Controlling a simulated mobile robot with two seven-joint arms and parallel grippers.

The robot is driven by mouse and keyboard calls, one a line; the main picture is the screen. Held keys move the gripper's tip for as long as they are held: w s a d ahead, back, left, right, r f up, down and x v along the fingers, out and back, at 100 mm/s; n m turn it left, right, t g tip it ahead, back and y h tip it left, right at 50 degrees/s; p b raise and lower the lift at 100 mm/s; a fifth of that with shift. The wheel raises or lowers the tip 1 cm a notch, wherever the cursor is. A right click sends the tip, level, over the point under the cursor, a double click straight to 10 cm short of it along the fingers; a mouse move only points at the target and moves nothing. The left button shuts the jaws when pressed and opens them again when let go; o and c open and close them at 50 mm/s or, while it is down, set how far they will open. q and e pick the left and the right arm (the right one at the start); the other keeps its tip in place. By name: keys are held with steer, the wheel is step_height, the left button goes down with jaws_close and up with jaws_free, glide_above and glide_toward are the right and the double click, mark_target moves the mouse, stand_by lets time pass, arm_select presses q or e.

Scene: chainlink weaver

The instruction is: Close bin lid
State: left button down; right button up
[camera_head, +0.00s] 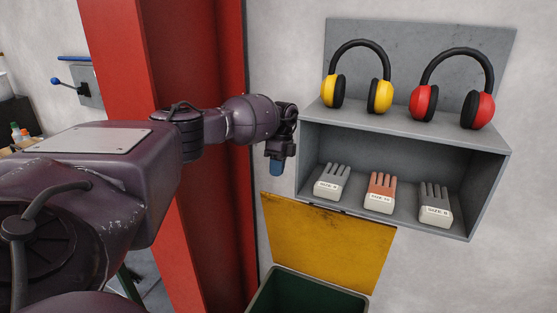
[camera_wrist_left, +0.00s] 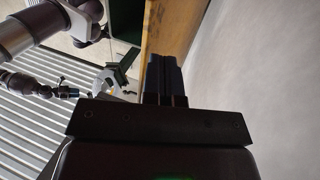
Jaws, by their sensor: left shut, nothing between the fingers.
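A green bin (camera_head: 300,293) stands at the bottom of the head view, open at the top. Its yellow lid (camera_head: 330,240) is raised, standing up against the wall behind the bin. My left gripper (camera_head: 277,168) hangs in front of the wall above the lid's upper left corner. Its fingers are shut, with nothing between them. In the left wrist view the shut fingers (camera_wrist_left: 165,78) show beside the yellow-brown face of the lid (camera_wrist_left: 178,30), and the green bin (camera_wrist_left: 127,20) shows beyond. I cannot tell whether the fingers touch the lid.
A grey wall shelf (camera_head: 405,132) is close to the right of my left gripper. It holds yellow earmuffs (camera_head: 379,96), red earmuffs (camera_head: 478,110) and glove boxes (camera_head: 380,203). A red column (camera_head: 190,215) stands behind my left arm. Bare wall lies right of the lid.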

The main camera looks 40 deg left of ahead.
arm_select(q)
steer(key=shift+p+x, duration=0.35)
steer(key=shift+x, duration=2.35)
